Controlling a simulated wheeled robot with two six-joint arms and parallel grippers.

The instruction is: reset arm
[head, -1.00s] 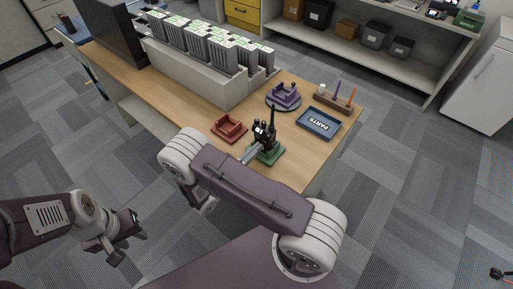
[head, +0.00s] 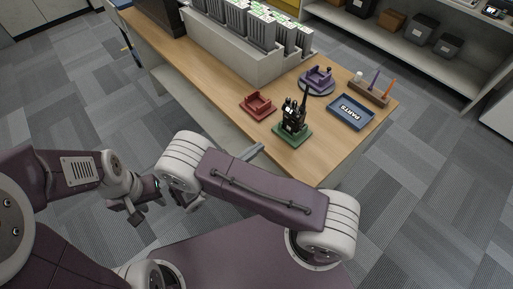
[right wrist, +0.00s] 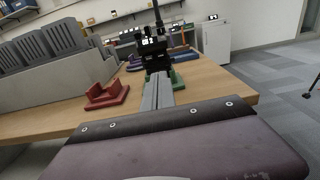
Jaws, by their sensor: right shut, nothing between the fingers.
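My right gripper (head: 252,154) is shut and empty, beside the table's near edge; in the right wrist view its closed grey fingers (right wrist: 158,92) point toward the radio. A black radio (head: 294,118) stands upright in a green cradle (head: 291,137) on the table; a gap shows between it and the fingertips in the head view. My left gripper (head: 146,211) is low at the left, off the table, with its dark fingers apart and nothing seen between them. Part of it is hidden near my right arm.
Carpet is clear at the right.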

